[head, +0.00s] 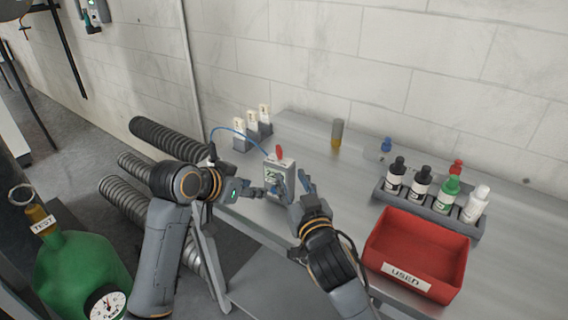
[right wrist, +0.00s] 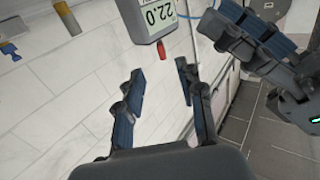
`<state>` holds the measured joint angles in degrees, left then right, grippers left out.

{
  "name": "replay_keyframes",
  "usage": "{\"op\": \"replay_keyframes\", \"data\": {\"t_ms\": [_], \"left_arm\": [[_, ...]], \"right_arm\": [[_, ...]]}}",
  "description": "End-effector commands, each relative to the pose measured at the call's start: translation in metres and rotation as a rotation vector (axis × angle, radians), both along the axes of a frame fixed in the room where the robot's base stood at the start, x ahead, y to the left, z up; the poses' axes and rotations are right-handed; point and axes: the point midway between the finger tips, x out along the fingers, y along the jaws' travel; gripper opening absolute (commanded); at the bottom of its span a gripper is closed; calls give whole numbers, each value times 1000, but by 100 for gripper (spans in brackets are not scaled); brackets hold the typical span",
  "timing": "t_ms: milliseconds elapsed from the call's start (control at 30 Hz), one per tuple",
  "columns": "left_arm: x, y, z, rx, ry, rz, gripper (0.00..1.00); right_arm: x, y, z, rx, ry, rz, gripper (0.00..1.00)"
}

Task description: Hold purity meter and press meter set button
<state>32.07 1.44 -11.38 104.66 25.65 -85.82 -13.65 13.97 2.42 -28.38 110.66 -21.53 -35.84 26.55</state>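In the right wrist view the meter (right wrist: 143,12) appears upside down, reads 22.0 and is cut off by the frame. My right gripper (head: 294,184) is close to the meter's right side. Its fingers are spread and empty in the right wrist view (right wrist: 162,88). My left gripper (head: 265,191) is at the meter's lower left; whether it grips the meter is unclear. I cannot make out the set button.
A blue tube (head: 240,133) arches to the meter. A red bin (head: 416,252) marked USED and a grey bottle rack (head: 420,207) stand right. An amber-bottomed vial (head: 337,135) and white-topped items (head: 251,122) stand behind. A green tank (head: 78,268) is lower left. The middle of the table is clear.

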Motion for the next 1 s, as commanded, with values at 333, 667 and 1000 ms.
{"op": "replay_keyframes", "data": {"t_ms": [333, 667, 1000], "left_arm": [[0, 0, 0, 0, 0, 0, 38], [0, 0, 0, 0, 0, 0, 38], [0, 0, 0, 0, 0, 0, 38]], "right_arm": [[67, 18, 1, 0, -2, 1, 38], [105, 28, 1, 1, -2, 2, 38], [109, 29, 0, 1, -1, 2, 38]]}}
